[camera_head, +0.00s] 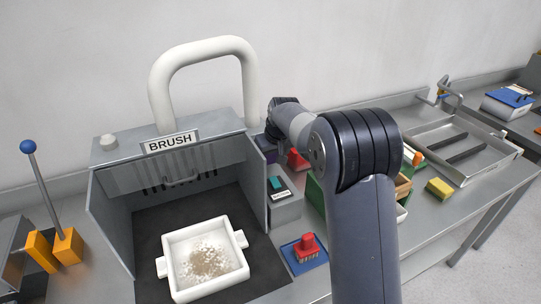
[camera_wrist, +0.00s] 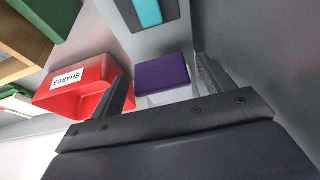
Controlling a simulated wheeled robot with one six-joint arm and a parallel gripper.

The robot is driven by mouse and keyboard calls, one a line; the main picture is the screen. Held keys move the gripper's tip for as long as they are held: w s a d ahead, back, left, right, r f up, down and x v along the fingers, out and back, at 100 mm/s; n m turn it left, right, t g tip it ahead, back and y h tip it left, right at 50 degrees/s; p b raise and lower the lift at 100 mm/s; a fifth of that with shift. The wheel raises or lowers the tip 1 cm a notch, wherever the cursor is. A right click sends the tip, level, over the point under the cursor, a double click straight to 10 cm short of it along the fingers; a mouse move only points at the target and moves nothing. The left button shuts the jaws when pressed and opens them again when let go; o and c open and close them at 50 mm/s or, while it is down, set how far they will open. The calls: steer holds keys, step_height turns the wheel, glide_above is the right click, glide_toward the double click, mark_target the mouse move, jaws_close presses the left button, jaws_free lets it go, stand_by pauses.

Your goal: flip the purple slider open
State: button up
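The purple slider (camera_wrist: 162,73) is a small block on a pale base, near the middle of the wrist view. In the head view a bit of purple (camera_head: 266,143) shows behind the brush box's right wall, partly hidden by my arm. My gripper (camera_wrist: 163,80) is open and empty, with one finger on each side of the purple slider in the wrist view. I cannot tell whether the fingers touch it. In the head view the gripper's fingers are hidden behind my wrist.
A red SHARDS bin (camera_wrist: 72,84) lies close to the left finger. A teal slider (camera_head: 276,184) sits on a grey block nearer the front. The brush box's wall (camera_head: 252,180) stands to the left, with a white tray (camera_head: 168,268) inside. A yellow sponge (camera_head: 439,188) lies right.

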steer(key=shift+r, duration=0.1)
steer(key=b+v, duration=0.1)
steer(key=v, duration=0.9)
steer(key=shift+r, duration=0.25)
steer(key=shift+s, duration=0.15)
